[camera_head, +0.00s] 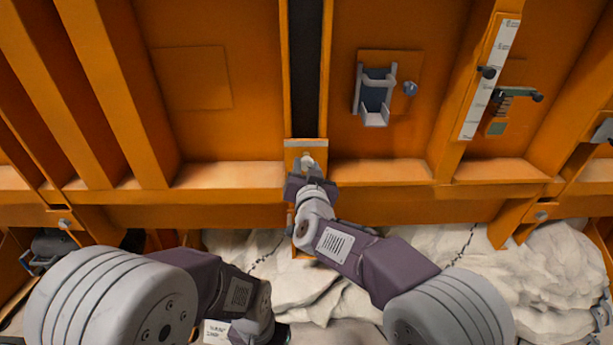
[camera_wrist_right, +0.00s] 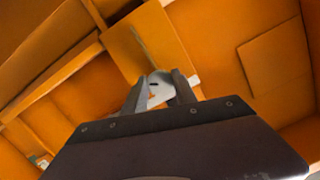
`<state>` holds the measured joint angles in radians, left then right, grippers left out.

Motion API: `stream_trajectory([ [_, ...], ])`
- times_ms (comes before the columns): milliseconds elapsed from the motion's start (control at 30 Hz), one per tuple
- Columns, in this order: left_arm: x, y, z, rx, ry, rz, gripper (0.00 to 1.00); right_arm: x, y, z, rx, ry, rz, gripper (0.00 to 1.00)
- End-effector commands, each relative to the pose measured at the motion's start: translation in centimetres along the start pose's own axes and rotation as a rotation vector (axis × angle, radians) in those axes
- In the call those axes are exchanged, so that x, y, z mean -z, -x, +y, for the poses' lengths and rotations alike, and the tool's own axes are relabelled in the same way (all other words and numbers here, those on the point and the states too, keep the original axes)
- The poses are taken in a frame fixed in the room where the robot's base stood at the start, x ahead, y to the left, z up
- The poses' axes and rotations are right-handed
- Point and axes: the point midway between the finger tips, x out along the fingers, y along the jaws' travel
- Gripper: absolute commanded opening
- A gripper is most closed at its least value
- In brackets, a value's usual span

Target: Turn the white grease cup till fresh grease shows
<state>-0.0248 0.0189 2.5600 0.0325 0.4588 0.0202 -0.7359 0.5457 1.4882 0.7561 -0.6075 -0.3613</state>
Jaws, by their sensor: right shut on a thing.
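The white grease cup (camera_head: 307,161) sits on a small plate at the foot of the dark vertical slot in the orange wall. In the right wrist view the white cup (camera_wrist_right: 157,86) shows between my two fingers. My right gripper (camera_head: 309,169) is shut on the cup, with a finger on either side of it. The fingers show in the right wrist view (camera_wrist_right: 157,92). No fresh grease can be made out at the cup. My left arm is low in the head view, and its gripper fingers cannot be made out.
A white scale strip (camera_head: 490,80) and a small clamp-like fitting (camera_head: 515,96) are farther right. An orange ledge (camera_head: 400,172) runs beside the cup. Pale rock (camera_head: 540,280) lies below.

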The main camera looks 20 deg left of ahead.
Motion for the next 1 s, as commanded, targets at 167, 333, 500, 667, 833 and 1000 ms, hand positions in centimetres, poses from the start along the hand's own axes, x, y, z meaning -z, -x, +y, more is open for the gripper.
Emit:
stream_trajectory([
  [167,-0.2,-2.4,0.0,0.0,0.0,0.0,0.36,-0.4,0.0,0.2,0.027,-0.151,0.004,0.0],
  [333,-0.4,-3.8,-0.1,0.0,0.0,0.0,0.36,-0.3,0.0,0.2,0.05,-0.275,0.003,0.0],
  [500,-0.5,-5.0,-0.1,0.0,0.0,0.0,0.36,-0.2,0.0,0.1,0.067,-0.37,0.003,0.0],
  [667,-0.6,-5.6,-0.1,0.0,0.0,0.0,0.36,-0.1,0.0,0.1,0.077,-0.429,0.003,0.0],
  [833,-0.6,-5.9,-0.1,0.0,0.0,0.0,0.36,0.0,0.0,0.1,0.082,-0.462,0.002,0.0],
  [1000,-0.6,-6.0,-0.1,0.0,0.0,0.0,0.36,0.1,0.0,0.1,0.084,-0.474,0.002,0.0],
])
